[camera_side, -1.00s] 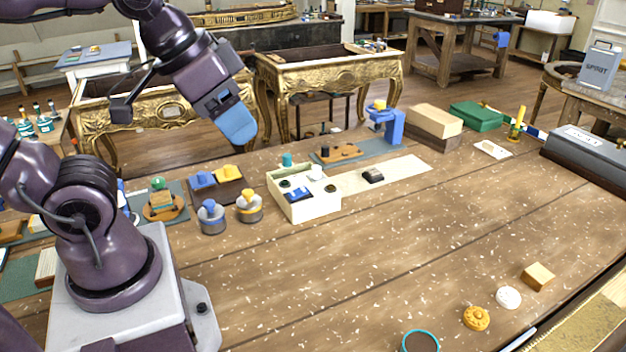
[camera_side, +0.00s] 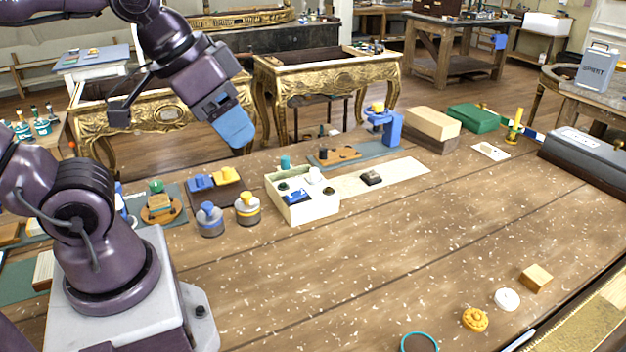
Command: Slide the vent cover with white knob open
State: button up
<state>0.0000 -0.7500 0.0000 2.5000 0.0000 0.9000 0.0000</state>
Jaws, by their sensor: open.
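A cream open-topped box (camera_side: 322,212) stands on the bench near the middle of the view. A small white knob-like piece (camera_side: 314,175) shows at its back right, with dark and blue pieces beside it. I cannot tell at this size whether a sliding vent cover is under the white knob. My gripper (camera_side: 235,128), with blue fingertips, is open in the air to the upper left of the box, pointing down and to the right. It touches nothing that I can see. The gap between its fingers is hidden from this side.
Two grey round pots with blue (camera_side: 209,219) and yellow (camera_side: 248,208) knobs stand left of the box. A pale strip (camera_side: 405,172) with a dark block (camera_side: 371,177) lies to its right. A blue stand (camera_side: 390,128) rises behind. The front middle of the bench is clear.

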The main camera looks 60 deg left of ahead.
jog(key=shift+a, duration=0.1)
jog(key=shift+c, duration=0.2)
jog(key=n+g, duration=0.6)
jog(key=n, duration=0.9)
send_near(315, 170)
notch_tip(315, 170, down, 10)
jog(key=shift+s+a+r, duration=0.15)
